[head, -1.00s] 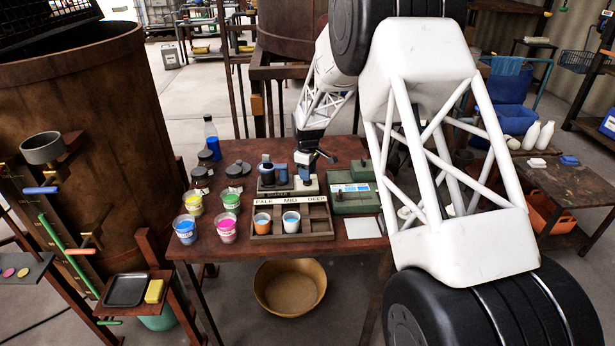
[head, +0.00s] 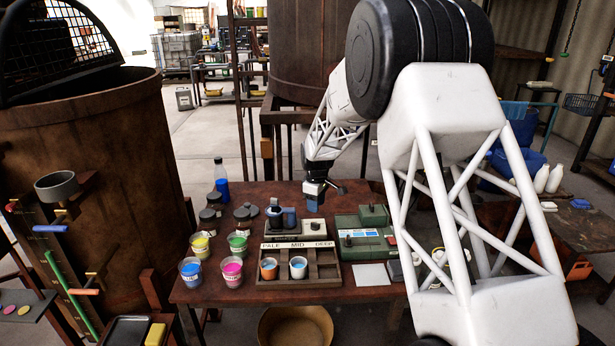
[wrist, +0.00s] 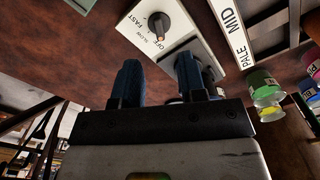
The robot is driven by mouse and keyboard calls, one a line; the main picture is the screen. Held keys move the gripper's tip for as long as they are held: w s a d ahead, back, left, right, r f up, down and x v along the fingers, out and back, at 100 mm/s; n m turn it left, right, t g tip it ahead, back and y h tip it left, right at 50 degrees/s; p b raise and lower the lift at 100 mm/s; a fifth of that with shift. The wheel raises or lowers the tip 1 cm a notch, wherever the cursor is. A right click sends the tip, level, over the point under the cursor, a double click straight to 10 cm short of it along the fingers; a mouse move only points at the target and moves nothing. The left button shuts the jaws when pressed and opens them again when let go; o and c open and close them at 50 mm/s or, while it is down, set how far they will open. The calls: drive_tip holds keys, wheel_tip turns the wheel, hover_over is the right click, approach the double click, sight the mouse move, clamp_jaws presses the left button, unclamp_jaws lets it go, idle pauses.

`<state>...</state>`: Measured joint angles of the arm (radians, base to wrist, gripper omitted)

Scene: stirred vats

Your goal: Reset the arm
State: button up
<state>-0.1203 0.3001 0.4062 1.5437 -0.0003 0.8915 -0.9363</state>
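My gripper (head: 314,204) hangs above the grey stirrer unit (head: 308,231) on the red-brown table, by the unit's right end. In the wrist view its two blue fingers (wrist: 160,75) stand apart with nothing seen between them. A black dial (wrist: 159,25) marked OFF, SLOW and FAST shows just beyond the fingers; its orange mark appears to face OFF. The unit's dark blue cup parts (head: 288,216) stand left of the gripper, and one is partly hidden behind a finger in the wrist view.
A PALE, MID, DEEP tray (head: 330,281) holds an orange cup (head: 268,269) and a blue cup (head: 298,268). Several open paint cups (head: 231,271) stand to its left. A green device (head: 364,240) is to the right. A large rusty vat (head: 95,170) stands at left.

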drive_tip(key=s+d+r+m+t, duration=0.1)
drive_tip(key=s+d+r+m, duration=0.25)
drive_tip(key=s+r, duration=0.85)
drive_tip(key=s+d+r+m, duration=0.35)
drive_tip(key=s+r, duration=0.45)
drive_tip(key=s, duration=0.8)
drive_tip(key=s+d+m, duration=0.2)
drive_tip(key=s, duration=1.2)
drive_tip(key=s+d+m+t, duration=0.1)
drive_tip(key=s+d+m, duration=0.1)
drive_tip(key=s, duration=1.3)
drive_tip(key=shift+m+t, duration=0.3)
drive_tip(key=shift+m, duration=0.4)
